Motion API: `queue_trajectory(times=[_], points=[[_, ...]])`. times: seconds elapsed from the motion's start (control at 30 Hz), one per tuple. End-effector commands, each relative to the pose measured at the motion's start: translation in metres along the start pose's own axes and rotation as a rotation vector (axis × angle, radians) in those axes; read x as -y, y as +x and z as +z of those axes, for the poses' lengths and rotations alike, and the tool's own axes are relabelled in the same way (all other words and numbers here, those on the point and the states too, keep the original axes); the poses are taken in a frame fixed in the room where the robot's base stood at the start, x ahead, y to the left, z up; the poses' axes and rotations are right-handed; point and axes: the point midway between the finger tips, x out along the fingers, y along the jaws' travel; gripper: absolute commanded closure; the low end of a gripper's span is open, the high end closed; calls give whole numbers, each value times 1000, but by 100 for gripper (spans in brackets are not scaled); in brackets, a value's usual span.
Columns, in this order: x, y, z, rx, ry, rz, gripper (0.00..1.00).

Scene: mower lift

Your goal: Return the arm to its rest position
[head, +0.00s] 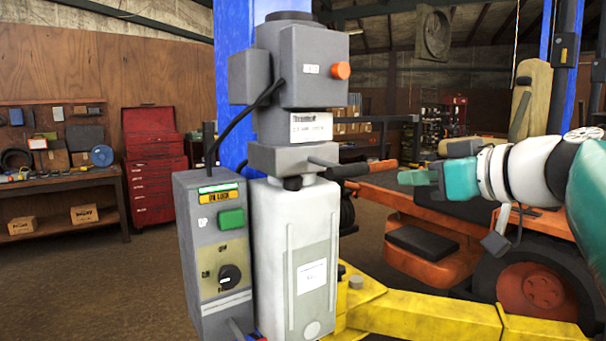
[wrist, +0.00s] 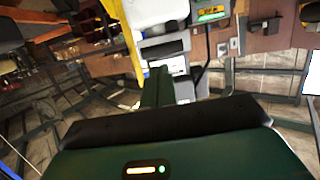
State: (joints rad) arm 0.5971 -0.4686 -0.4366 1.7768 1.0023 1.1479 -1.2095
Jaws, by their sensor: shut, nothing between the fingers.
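My gripper (head: 418,177) is at the right in the head view, at the end of my white and teal arm. Its green fingers are shut with nothing between them and point left. They are apart from the grey lift power unit (head: 305,240) and its black-handled lever (head: 350,170). In the wrist view my shut fingers (wrist: 157,90) point up the picture, with the dark gripper body below.
A grey control box (head: 215,255) with a green button and black knob stands left of the unit. A yellow lift arm (head: 430,318) runs low at the right. An orange mower (head: 425,240) stands behind my arm. Open floor lies at the left.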

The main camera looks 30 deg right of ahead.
Motion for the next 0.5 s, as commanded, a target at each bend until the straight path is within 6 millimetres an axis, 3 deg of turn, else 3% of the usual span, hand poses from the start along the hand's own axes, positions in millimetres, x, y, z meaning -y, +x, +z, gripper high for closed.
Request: queue_trajectory(times=[0.23, 0.33, 0.43, 0.5], points=[[1, 1, 1, 2, 1, -2, 100], [10, 10, 9, 29, 21, -21, 100], [34, 33, 33, 107, 69, -63, 100], [60, 54, 59, 194, 112, -99, 100]])
